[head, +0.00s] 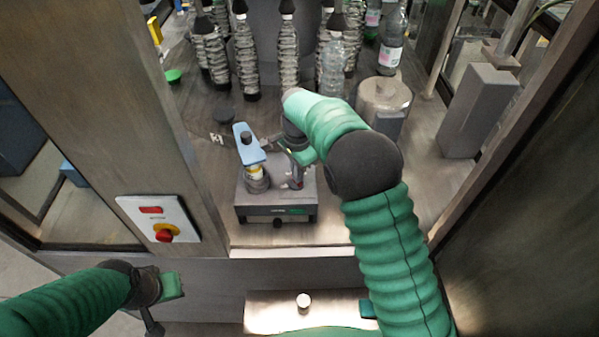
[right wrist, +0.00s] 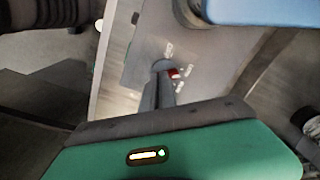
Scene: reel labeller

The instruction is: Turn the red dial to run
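A small red dial (head: 284,186) sits on top of a grey box (head: 245,214), partly hidden by my right gripper. In the right wrist view a red part (right wrist: 173,73) shows on a grey face with small printed labels, too blurred to read. My right gripper (head: 294,180) points down at it. Its dark fingers (right wrist: 161,85) lie close together with their tips right beside the red part; whether they touch it I cannot tell. My left gripper (head: 153,325) hangs low at the left, away from the box, its finger opening not clear.
A white panel (head: 132,205) with a red knob on yellow (head: 164,234) is on the left post. A blue-topped part (head: 248,146) stands on the box, close left of my right gripper. Several bottles (head: 288,55) and a metal cylinder (head: 384,96) stand behind.

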